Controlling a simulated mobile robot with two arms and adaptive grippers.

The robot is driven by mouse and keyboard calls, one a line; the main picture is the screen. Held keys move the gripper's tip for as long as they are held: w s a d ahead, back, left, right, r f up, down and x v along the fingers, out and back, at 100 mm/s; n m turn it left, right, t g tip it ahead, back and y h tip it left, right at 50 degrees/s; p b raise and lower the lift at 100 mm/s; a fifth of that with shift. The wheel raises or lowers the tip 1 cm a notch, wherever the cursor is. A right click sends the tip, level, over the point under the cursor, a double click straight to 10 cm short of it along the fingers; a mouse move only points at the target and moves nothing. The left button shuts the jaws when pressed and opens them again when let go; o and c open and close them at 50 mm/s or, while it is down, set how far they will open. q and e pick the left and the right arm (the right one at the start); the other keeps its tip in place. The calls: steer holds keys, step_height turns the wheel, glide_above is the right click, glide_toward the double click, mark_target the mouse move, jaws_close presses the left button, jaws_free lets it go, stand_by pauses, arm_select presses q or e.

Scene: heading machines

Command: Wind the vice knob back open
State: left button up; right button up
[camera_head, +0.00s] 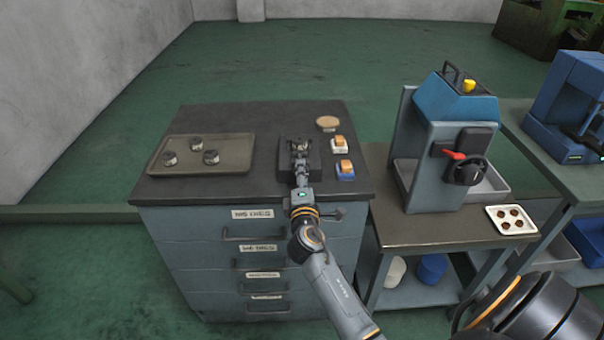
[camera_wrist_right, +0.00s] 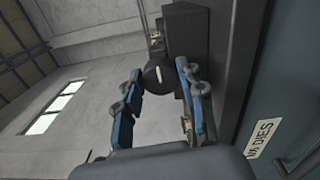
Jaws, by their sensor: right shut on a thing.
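The vice (camera_head: 285,160) is a dark block on the top of the grey drawer cabinet, near its front right part. My right gripper (camera_head: 301,172) reaches it from the front and hides its near side in the head view. In the right wrist view, the vice knob (camera_wrist_right: 153,79) is a dark round piece with a pale mark on its face. The blue fingers of my right gripper (camera_wrist_right: 159,73) stand on either side of it and are shut on it. The dark vice body (camera_wrist_right: 188,32) is beyond the knob. My left gripper is not in view.
A tray (camera_head: 235,165) with several metal pieces lies on the left of the cabinet top. Two small blocks (camera_head: 340,144) (camera_head: 346,167) and a round tan disc (camera_head: 327,122) lie right of the vice. A blue-grey machine (camera_head: 430,165) stands on the bench to the right.

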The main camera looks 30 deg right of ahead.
steer(key=shift+r, duration=0.1)
stand_by(0.3)
steer(key=o, duration=1.2)
steer(key=v, duration=1.2)
steer(key=shift+w, duration=0.1)
